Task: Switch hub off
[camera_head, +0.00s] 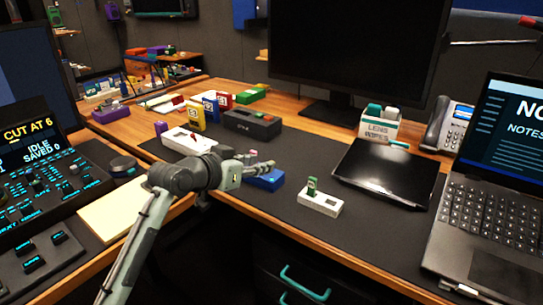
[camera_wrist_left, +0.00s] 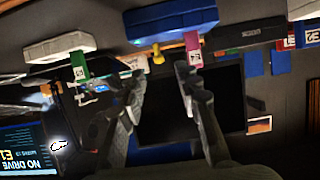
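A dark box (camera_head: 252,123) with faint lettering and a small red spot on top stands on the desk mat. Which item is the hub I cannot tell. A blue block (camera_head: 268,183) lies just beyond my left gripper (camera_head: 258,165), partly hidden by it. In the left wrist view the blue block (camera_wrist_left: 172,19) has a pink drive (camera_wrist_left: 193,46) standing at it. A white block (camera_head: 320,204) with an upright green drive (camera_head: 311,185) is to the right. My left gripper's fingers are spread, with nothing between them. My right gripper is not in view.
A black tablet (camera_head: 385,172), a lens-wipes box (camera_head: 379,125) and a laptop (camera_head: 490,215) stand to the right. Another white block (camera_head: 189,141) and yellow, blue and red pieces are behind the gripper. A control console (camera_head: 50,175) is at left. Bare mat lies around the white block.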

